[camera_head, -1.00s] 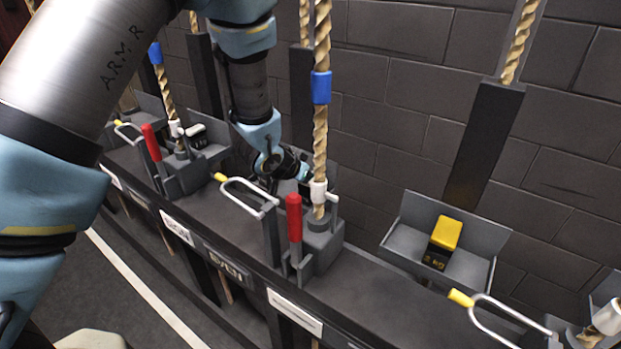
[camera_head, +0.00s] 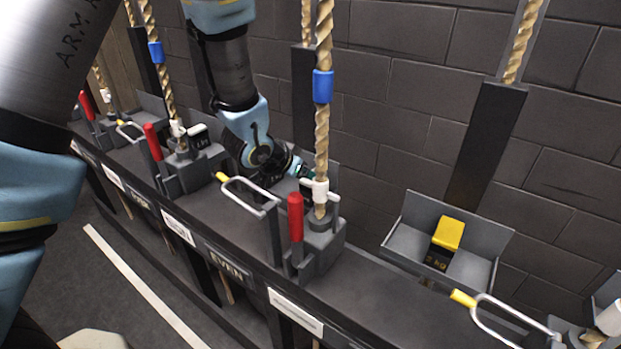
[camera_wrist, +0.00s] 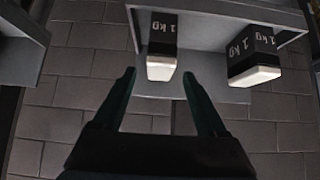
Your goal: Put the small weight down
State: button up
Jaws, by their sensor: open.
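In the wrist view two black weights marked 1 kg with white ends sit on a grey tray (camera_wrist: 215,14). One small weight (camera_wrist: 162,48) is ahead of my gripper (camera_wrist: 160,80), in line with the gap between the fingers. The other small weight (camera_wrist: 254,56) is to its right, apart from it. My gripper is open with nothing between its fingers. In the head view my gripper (camera_head: 301,170) is low over the tray behind the middle rope, which partly hides the fingers; the weights there cannot be made out.
A rope (camera_head: 322,130) with a blue sleeve and a red lever (camera_head: 296,222) stand in front of my gripper. A yellow-topped 2 kg weight (camera_head: 447,233) sits in the right tray (camera_head: 409,243). A brick wall (camera_head: 420,120) is close behind.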

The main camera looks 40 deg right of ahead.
jog(key=v, duration=0.3)
jog(key=shift+a+r, duration=0.15)
dwell(0.6)
